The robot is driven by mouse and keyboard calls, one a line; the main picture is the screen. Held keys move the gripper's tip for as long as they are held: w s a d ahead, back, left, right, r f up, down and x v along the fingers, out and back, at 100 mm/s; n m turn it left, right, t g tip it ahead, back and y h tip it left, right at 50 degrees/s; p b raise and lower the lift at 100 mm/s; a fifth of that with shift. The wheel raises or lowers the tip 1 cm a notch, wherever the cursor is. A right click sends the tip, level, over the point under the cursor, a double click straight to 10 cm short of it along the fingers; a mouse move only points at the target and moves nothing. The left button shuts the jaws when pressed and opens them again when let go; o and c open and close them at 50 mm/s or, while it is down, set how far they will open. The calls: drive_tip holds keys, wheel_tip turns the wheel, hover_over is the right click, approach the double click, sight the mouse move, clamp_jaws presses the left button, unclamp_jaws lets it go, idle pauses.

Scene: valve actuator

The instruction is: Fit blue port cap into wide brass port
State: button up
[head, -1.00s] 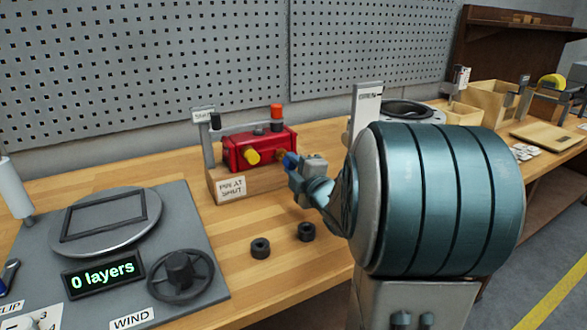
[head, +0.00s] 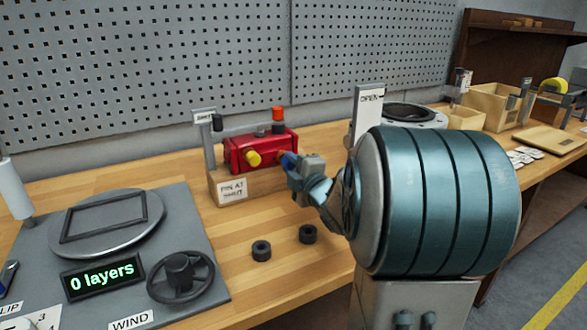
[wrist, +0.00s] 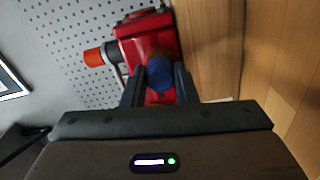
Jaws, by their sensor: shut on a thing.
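The red valve actuator (head: 245,150) sits on a wooden block on the bench, with a yellow cap (head: 254,158) on its front. My gripper (head: 290,161) is at the right part of the actuator's front, shut on the blue port cap (head: 287,158). In the wrist view the blue cap (wrist: 160,73) is between the two fingers, in front of the red body (wrist: 148,38). A brown-gold rim, likely the brass port, shows just behind the cap and is mostly hidden by it. I cannot tell whether the cap touches the port or is inside it.
Two black rings (head: 261,250) lie on the bench in front of the actuator. A grey winding station (head: 120,250) is at the left. An OPEN sign (head: 368,115) stands behind my arm. An orange cap (head: 278,113) tops the actuator. Bare bench lies around the rings.

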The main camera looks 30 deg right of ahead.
drive_tip(key=shift+w, duration=0.35)
drive_tip(key=o, duration=1)
drive_tip(key=s, duration=1.3)
drive_tip(key=shift+s+d, duration=0.2)
drive_tip(key=shift+s, duration=0.2)
drive_tip(key=shift+w+r, duration=0.1)
